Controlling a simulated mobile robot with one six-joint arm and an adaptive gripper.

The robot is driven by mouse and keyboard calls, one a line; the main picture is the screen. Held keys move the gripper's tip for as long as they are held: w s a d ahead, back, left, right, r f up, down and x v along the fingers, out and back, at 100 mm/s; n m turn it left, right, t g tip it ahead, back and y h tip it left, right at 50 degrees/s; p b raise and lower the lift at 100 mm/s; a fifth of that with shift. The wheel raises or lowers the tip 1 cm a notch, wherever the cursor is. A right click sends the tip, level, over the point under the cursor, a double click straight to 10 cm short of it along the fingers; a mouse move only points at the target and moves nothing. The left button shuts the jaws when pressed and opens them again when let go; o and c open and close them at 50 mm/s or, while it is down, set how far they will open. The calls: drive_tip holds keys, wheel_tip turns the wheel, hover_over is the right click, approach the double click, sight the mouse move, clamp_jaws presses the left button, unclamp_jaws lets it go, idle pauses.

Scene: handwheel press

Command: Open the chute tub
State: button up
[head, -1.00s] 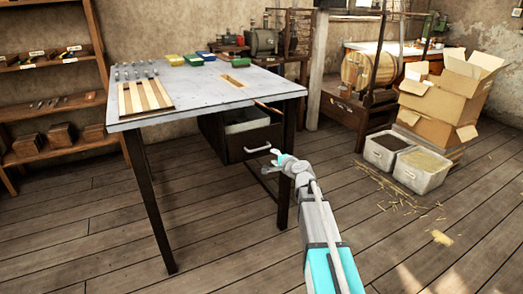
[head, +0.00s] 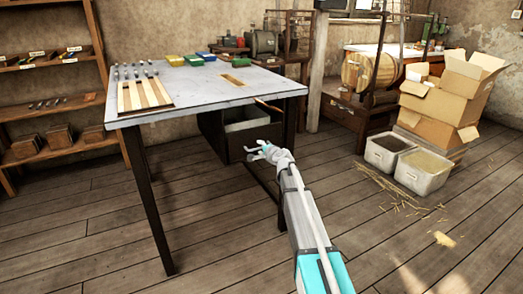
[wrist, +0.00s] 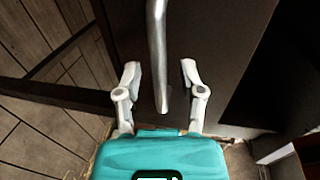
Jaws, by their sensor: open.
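The chute tub (head: 236,147) is a dark drawer-like box under the table's right end, with a grey inside showing at its top. My gripper (head: 256,152) is at its front and hides most of the handle there. In the wrist view the dark tub front (wrist: 215,45) fills the middle. Its metal bar handle (wrist: 157,45) runs down between the two fingertips of my gripper (wrist: 160,67). The fingers stand apart on both sides of the bar, with visible gaps.
The table (head: 200,105) stands above the tub, and its dark front leg (head: 287,130) is close to my arm. Two grey bins (head: 420,180) and stacked cardboard boxes (head: 440,105) stand to the right. The floor (head: 220,230) in front is mostly clear.

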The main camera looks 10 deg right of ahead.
drive_tip(key=shift+w+a+f, duration=0.1)
drive_tip(key=shift+w, duration=0.15)
clamp_jaws()
idle(0.3)
